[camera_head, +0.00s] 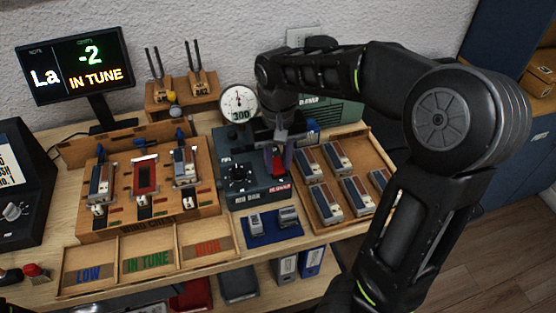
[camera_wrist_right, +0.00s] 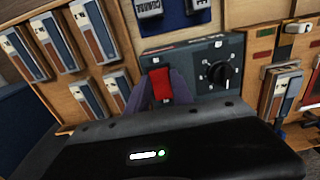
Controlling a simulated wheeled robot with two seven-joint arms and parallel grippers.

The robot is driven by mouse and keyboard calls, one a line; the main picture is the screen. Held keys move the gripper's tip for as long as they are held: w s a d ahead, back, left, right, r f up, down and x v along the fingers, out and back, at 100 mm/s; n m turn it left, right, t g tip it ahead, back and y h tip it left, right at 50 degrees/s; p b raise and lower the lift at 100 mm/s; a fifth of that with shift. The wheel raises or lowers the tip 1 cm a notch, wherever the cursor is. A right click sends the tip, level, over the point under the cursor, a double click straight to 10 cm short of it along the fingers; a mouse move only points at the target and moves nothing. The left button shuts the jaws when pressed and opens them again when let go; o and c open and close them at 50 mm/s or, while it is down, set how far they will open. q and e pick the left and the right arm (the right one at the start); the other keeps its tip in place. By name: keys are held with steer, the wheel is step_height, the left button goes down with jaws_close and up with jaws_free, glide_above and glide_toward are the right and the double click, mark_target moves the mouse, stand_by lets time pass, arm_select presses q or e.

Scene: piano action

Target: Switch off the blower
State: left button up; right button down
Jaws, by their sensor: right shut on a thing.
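The blower switch is a red rocker or lever (camera_head: 276,164) on the right side of the dark grey air box (camera_head: 232,149), above a red label that seems to read BLOWER. My right gripper (camera_head: 280,148) reaches down over the box from behind and is shut on the red switch. In the right wrist view the red switch (camera_wrist_right: 160,85) stands between the two purple-grey fingers (camera_wrist_right: 161,92). The fingers partly hide its sides, and I cannot tell its on or off position.
A black knob (camera_head: 238,175) and a round gauge (camera_head: 239,103) are on the air box. A wooden reed rack (camera_head: 137,220) stands left, and a tray of blocks (camera_head: 361,220) stands right. A blue mat (camera_head: 269,238) with two metal pieces lies in front. A display (camera_head: 75,67) reads IN TUNE.

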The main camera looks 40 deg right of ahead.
steer(key=shift+r+p, duration=0.15)
steer(key=shift+p, duration=0.2)
steer(key=g+p, duration=0.2)
steer(key=p, duration=0.1)
steer(key=shift+w+d+r+y, duration=0.15)
steer(key=shift+w+r+y, duration=0.05)
steer(key=shift+w+y, duration=0.1)
steer(key=shift+w+f+g+p, duration=0.1)
steer(key=shift+f+g+p, duration=0.05)
steer(key=shift+g+p, duration=0.2)
steer(key=shift+f, duration=0.1)
steer(key=c, duration=1.1)
jaws_free()
